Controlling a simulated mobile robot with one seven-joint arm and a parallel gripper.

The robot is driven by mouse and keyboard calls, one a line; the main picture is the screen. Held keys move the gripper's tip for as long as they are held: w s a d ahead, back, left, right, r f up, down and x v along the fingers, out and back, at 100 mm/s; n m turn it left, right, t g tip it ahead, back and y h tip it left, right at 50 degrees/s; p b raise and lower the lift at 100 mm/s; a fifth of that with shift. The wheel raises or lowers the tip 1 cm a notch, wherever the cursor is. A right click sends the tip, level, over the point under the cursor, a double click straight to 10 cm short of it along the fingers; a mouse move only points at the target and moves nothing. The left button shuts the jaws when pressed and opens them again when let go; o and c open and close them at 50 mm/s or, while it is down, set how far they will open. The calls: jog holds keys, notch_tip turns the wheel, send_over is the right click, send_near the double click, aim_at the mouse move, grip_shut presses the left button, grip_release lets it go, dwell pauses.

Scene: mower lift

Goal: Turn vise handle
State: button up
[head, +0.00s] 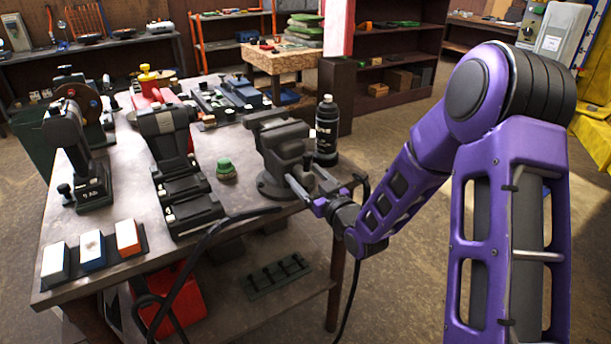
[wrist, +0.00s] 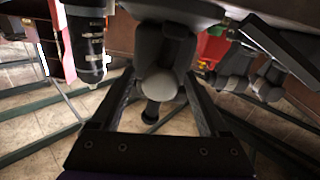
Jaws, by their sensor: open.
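The dark grey bench vise (head: 280,145) stands on the front right corner of the workbench. A short upright piece that looks like the vise handle (head: 308,162) shows at its front. My gripper (head: 303,188) reaches to the vise's front from the right. In the wrist view my gripper (wrist: 160,80) is open, with one finger on each side of a rounded grey end of the handle (wrist: 158,85). I cannot tell whether either finger touches it. The rest of the handle is partly hidden by my gripper and the foreshortened view.
A green object (head: 226,171) lies left of the vise on the workbench (head: 130,240). A black cable (head: 195,255) hangs over the front edge. Open floor lies right.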

grip_shut()
jog(key=shift+m, duration=0.3)
